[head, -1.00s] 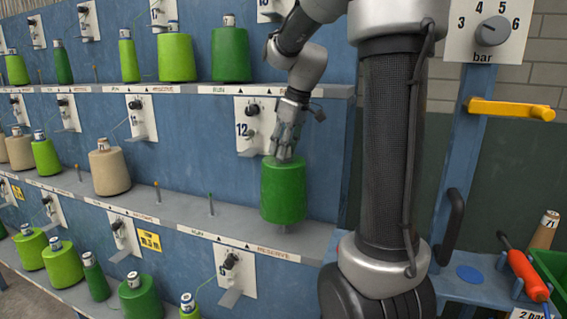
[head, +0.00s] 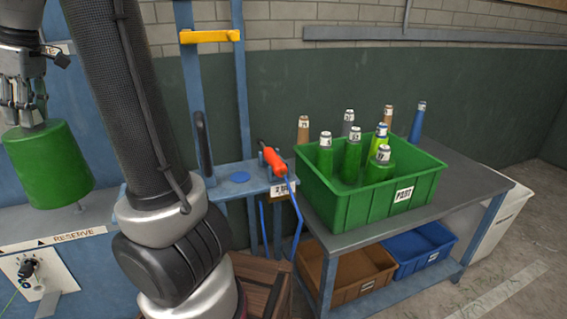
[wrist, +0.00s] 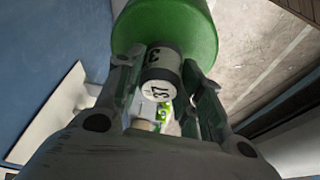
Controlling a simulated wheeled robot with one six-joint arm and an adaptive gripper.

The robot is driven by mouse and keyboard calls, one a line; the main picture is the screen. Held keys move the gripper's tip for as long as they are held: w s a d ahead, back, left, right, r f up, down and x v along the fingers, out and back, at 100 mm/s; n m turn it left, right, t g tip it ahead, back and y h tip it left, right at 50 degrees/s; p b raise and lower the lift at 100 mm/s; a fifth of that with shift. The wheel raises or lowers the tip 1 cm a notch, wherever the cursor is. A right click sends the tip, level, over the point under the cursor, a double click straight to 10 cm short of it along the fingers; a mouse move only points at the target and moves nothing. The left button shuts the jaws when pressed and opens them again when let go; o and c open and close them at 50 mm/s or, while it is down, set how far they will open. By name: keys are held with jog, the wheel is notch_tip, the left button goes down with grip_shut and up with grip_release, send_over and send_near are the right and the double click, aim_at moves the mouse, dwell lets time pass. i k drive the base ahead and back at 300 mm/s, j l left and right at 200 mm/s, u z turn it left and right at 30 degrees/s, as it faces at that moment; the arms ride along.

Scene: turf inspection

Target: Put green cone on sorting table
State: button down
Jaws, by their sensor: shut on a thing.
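My gripper (head: 24,108) is at the left edge of the head view, shut on the top of a large dark green cone (head: 50,165) that hangs upright below it. In the wrist view the fingers (wrist: 165,95) sit on either side of the cone's grey tube end marked 37, with the green body (wrist: 165,22) beyond. The grey sorting table (head: 450,185) stands at the right, and a green crate (head: 345,208) with several green cones in it rests on it. Several thin brown, grey and blue cones stand behind the crate.
Under the table are a brown bin (head: 345,275) and a blue bin (head: 420,248). A white bin (head: 505,215) stands at its right. A red-orange tool (head: 273,160) hangs by a blue shelf left of the table. The table's right part is bare.

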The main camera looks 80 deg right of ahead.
aim_at(445, 172)
jog(key=k+j+u, duration=0.1)
jog(key=k+j, duration=0.15)
jog(key=k, duration=0.2)
jog(key=k+j+u, duration=0.15)
jog(key=k+j, duration=0.15)
jog(key=k, duration=0.15)
jog(key=k+j+z, duration=0.4)
jog(key=k, duration=0.15)
jog(key=k+j+z, duration=0.1)
jog(key=z, duration=0.35)
jog(key=k+z, duration=0.2)
jog(key=z, duration=0.25)
jog(key=i+l+z, duration=0.15)
jog(key=l, duration=0.25)
jog(key=i+l+z, duration=0.1)
jog(key=l, duration=0.35)
jog(key=i+l+z, duration=0.15)
jog(key=l, duration=0.25)
jog(key=i+l+z, duration=0.15)
jog(key=l, duration=0.2)
jog(key=i+l+z, duration=0.15)
jog(key=l, duration=0.2)
jog(key=i+l+z, duration=0.1)
jog(key=l, duration=0.25)
jog(key=i, duration=0.1)
